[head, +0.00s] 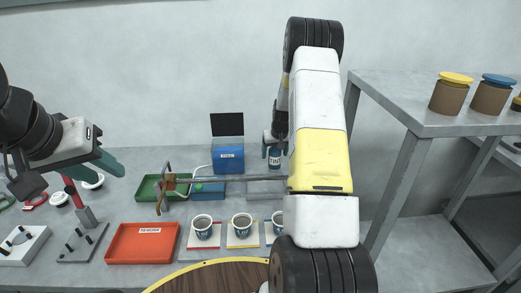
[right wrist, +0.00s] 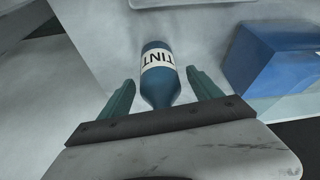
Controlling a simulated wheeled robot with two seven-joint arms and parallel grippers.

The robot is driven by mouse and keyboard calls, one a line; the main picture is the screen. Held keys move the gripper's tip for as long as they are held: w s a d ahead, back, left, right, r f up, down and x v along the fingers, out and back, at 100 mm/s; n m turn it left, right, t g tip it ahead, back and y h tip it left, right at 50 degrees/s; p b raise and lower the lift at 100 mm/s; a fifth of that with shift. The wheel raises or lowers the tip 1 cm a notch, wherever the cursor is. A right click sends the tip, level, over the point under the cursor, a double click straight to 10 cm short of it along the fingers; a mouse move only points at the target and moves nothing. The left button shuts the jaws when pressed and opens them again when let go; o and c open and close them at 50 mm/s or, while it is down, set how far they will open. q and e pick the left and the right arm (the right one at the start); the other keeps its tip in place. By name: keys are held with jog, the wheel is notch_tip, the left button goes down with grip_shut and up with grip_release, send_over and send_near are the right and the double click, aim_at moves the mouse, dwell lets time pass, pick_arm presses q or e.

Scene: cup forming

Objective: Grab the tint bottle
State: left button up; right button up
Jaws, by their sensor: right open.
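The tint bottle is dark blue with a white label reading "TINT". In the right wrist view the bottle (right wrist: 158,75) lies between the two teal fingers of my right gripper (right wrist: 158,85), with a gap on each side. In the head view the bottle (head: 275,158) stands near the back wall, just below my right gripper (head: 276,150), and my right arm covers part of this area. My right gripper is open and empty. My left gripper (head: 110,164) hangs at the left, away from the bottle; its finger gap cannot be made out.
A blue box (head: 228,158) with a dark screen stands left of the bottle; a blue block (right wrist: 275,65) shows in the right wrist view. A red tray (head: 143,243), green tray (head: 147,189) and several cups (head: 203,227) occupy the bench. A shelf (head: 430,120) with jars stands right.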

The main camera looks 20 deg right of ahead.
jog(key=shift+f, duration=0.15)
jog(key=c, duration=1.6)
